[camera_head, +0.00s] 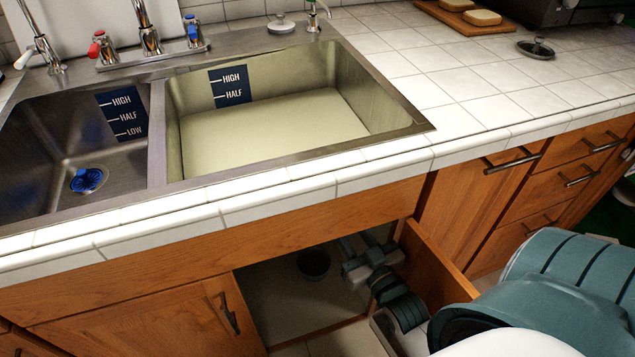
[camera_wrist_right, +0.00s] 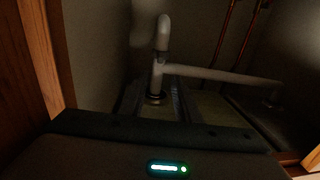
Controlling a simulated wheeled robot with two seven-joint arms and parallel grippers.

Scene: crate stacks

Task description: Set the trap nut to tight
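The trap pipe (camera_wrist_right: 163,55) is a pale pipe with an upright bend and a side branch in the right wrist view. A ring-shaped nut (camera_wrist_right: 155,98) shows low on its upright part; its setting cannot be read. My right gripper (camera_head: 358,243) reaches into the open cabinet under the sink in the head view. In the right wrist view its two fingers (camera_wrist_right: 156,105) are spread, and the nut appears between them with gaps on both sides. I cannot tell how near in depth it is. The left gripper is out of view.
The cabinet door (camera_head: 435,262) stands open beside my right arm. A dark round container (camera_head: 313,263) sits inside the cabinet. Above, the right basin (camera_head: 390,95) holds a pale, cloudy fill; the left basin (camera_head: 50,165) has a blue drain piece (camera_head: 86,180). Copper pipes (camera_wrist_right: 228,45) run behind.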

